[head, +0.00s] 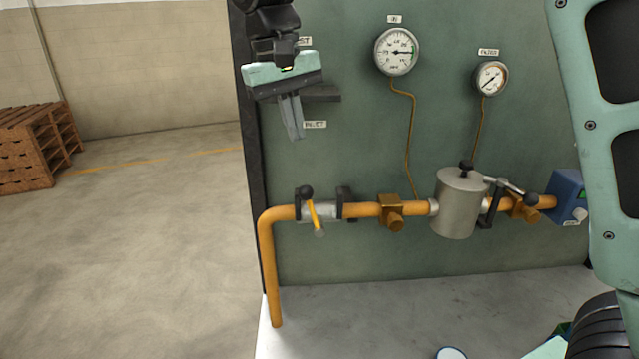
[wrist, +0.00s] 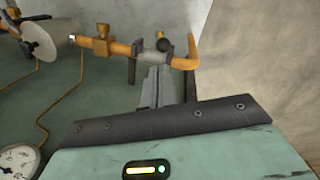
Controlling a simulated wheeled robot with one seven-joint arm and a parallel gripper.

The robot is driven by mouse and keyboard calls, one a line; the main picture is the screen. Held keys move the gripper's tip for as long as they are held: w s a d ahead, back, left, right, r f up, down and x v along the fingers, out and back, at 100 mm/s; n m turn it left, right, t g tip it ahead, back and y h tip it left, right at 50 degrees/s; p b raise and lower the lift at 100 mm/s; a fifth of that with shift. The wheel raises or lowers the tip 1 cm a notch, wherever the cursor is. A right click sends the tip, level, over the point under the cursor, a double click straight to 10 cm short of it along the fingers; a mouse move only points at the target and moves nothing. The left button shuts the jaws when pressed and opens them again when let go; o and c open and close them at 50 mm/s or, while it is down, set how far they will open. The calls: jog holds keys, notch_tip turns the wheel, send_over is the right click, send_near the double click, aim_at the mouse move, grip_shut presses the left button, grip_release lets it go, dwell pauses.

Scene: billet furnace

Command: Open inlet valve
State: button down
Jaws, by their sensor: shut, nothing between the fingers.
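The inlet valve (head: 322,211) sits on the left part of the orange pipe, below a small label that seems to read INLET (head: 315,124). Its yellow lever (head: 313,214) lies across the pipe, tilted slightly, with a black knob (head: 306,191) at its upper end and a grey tip below. My gripper (head: 296,136) is above the valve, in front of the green panel, with its fingers together, pointing down and empty. The fingers look apart from the lever.
The orange pipe (head: 360,210) runs right to a grey cylinder (head: 459,205), a second lever (head: 510,185) and a blue box (head: 567,197). Two gauges (head: 397,52) (head: 491,78) hang on the panel (head: 350,150). Open floor (head: 150,240) lies left, with wooden pallets (head: 35,145).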

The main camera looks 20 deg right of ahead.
jog(key=d+m, duration=0.1)
jog(key=m, duration=0.5)
jog(key=m+t+y, duration=0.1)
jog(key=m+y, duration=0.1)
jog(key=m, duration=1.3)
send_over(312, 211)
jog(key=d, duration=0.2)
notch_tip(312, 211, down, 12)
jog(key=shift+w+p, duration=0.1)
jog(key=shift+p, duration=0.35)
jog(key=shift+a+r, duration=0.1)
jog(key=shift+a, duration=0.05)
